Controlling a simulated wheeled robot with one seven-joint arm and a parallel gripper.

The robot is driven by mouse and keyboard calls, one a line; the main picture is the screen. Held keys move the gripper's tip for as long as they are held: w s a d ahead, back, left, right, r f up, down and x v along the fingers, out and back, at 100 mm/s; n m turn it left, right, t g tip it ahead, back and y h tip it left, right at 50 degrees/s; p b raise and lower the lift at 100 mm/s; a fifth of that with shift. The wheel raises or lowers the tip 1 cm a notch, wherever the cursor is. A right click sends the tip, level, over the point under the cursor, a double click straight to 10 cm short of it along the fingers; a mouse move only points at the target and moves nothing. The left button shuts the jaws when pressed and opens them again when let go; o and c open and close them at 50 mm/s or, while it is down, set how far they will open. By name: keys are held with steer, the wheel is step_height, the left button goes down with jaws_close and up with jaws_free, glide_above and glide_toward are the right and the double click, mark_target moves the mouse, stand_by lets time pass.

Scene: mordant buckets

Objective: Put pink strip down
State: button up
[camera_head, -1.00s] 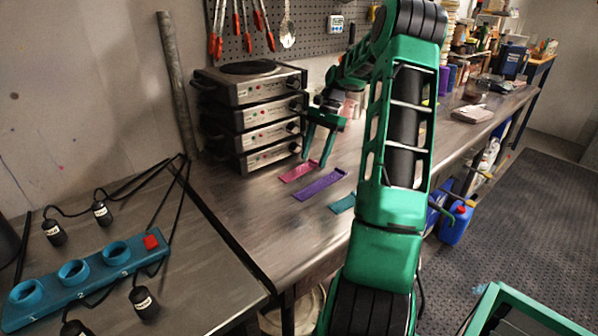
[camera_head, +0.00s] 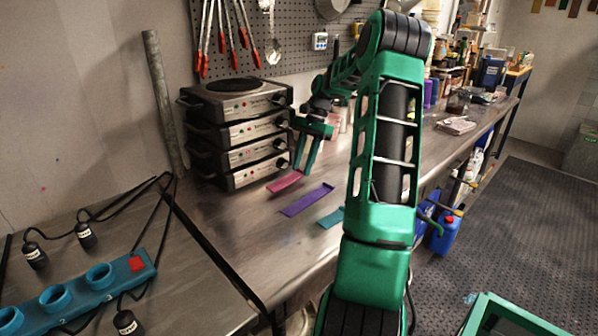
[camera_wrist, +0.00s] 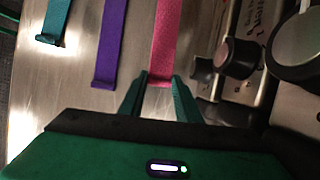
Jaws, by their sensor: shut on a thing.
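The pink strip (camera_head: 285,182) is at the row of strips on the steel counter, in front of the stacked hotplates. In the wrist view the pink strip (camera_wrist: 165,38) runs away from between my fingertips, with its near end in the jaws. My gripper (camera_head: 303,170) points down at the strip's right end; it also shows in the wrist view (camera_wrist: 160,82), shut on that end. The strip is very low over or touching the counter; I cannot tell which along its whole length.
A purple strip (camera_head: 307,200) and a teal strip (camera_head: 331,217) lie beside it on the steel counter (camera_head: 250,225). The stacked hotplates (camera_head: 238,133) stand close behind, their knobs (camera_wrist: 238,58) near my gripper in the wrist view. A teal socket block (camera_head: 78,295) with cables is at left.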

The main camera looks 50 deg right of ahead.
step_height(320, 180, up, 26)
stand_by(0.7)
